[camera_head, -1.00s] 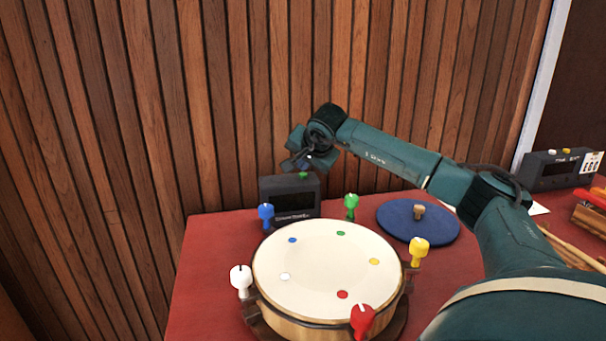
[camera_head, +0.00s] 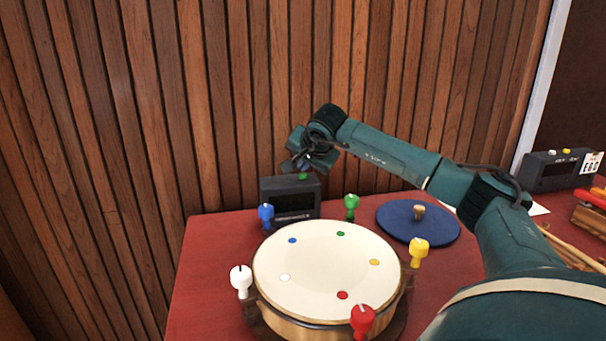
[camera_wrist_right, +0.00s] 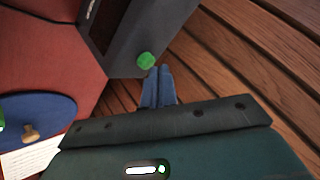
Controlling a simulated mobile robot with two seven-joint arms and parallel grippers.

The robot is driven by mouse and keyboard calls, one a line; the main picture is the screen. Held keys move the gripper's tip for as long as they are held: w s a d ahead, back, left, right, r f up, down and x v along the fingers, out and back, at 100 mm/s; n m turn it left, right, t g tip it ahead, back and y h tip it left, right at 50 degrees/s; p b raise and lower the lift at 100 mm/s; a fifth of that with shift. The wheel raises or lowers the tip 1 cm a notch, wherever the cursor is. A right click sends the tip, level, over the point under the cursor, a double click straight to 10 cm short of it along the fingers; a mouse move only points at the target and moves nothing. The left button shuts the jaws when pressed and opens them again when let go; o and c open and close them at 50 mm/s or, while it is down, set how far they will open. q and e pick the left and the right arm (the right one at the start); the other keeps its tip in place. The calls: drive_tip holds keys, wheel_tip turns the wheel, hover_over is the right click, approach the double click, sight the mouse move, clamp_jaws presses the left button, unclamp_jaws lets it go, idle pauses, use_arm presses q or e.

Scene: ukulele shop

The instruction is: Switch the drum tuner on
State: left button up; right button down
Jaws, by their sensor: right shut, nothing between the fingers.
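The drum tuner, a dark box (camera_head: 290,201) with a dark screen, stands on the red table behind the drum, close to the wood wall. A green button (camera_head: 303,177) sits on its top; it also shows in the right wrist view (camera_wrist_right: 146,60). My right gripper (camera_head: 301,167) is just above the tuner's top, close to the button. In the right wrist view its blue fingertips (camera_wrist_right: 158,84) are together, empty, right beside the green button. I cannot tell whether they touch it. My left gripper is not in view.
A drum (camera_head: 325,265) with coloured tuning pegs stands in front of the tuner. A blue disc (camera_head: 418,222) with a wooden knob lies to its right. Another dark box (camera_head: 552,170) with yellow and white buttons stands at the far right. The slatted wall (camera_head: 230,110) is close behind.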

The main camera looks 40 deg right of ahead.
drive_tip(key=shift+f, duration=0.15)
idle(0.5)
drive_tip(key=shift+f, duration=0.35)
drive_tip(key=shift+r, duration=0.1)
drive_tip(key=shift+r+p, duration=0.35)
drive_tip(key=shift+p, duration=0.05)
wheel_tip(320, 180, up, 6)
drive_tip(key=p, duration=0.5)
drive_tip(key=shift+p, duration=0.35)
idle(0.4)
